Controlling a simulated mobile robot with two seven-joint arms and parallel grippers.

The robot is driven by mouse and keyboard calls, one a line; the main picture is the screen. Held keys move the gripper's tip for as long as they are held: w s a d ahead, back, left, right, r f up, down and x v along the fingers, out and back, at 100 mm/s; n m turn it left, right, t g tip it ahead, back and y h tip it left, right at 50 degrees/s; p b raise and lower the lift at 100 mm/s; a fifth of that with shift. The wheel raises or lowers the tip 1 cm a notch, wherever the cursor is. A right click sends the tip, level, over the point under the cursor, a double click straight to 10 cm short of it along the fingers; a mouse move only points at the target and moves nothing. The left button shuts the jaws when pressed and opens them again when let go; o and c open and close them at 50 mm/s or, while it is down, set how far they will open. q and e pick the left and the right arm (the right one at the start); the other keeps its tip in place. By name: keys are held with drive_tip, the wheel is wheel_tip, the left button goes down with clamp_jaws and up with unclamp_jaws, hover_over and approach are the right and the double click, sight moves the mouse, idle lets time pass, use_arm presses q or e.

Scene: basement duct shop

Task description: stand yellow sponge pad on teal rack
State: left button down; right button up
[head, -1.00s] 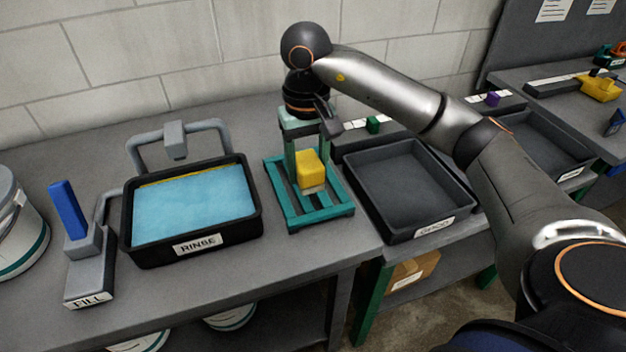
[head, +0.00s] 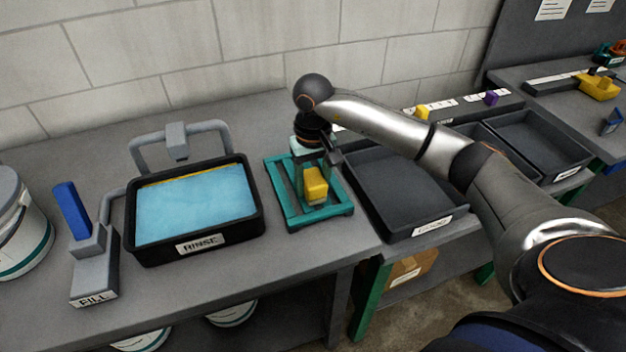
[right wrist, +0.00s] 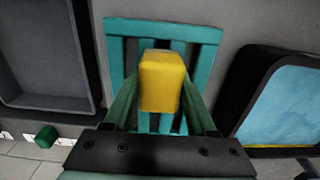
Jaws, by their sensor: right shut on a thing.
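The yellow sponge pad (head: 315,184) is held upright between the fingers of my right gripper (head: 309,180), at the teal rack (head: 331,212). In the right wrist view the pad (right wrist: 161,80) sits between the two green fingers (right wrist: 160,108), with the slats of the rack (right wrist: 116,50) behind it. The pad's lower end is low over the rack. I cannot tell whether it touches the slats. My left gripper is not in view.
The black RINSE tub (head: 258,203) of blue water stands left of the rack. A blue-handled FILL lever (head: 72,211) is further left. An empty dark tray (head: 385,222) stands close on the right. Bare bench (head: 300,258) lies in front of the rack.

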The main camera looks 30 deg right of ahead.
sight(313, 177)
drive_tip(key=shift+f, duration=0.15)
drive_tip(key=o, duration=1.2)
drive_tip(key=shift+r, duration=0.3)
wheel_tip(313, 177, up, 12)
drive_tip(key=b, duration=0.1)
drive_tip(key=shift+f, duration=0.15)
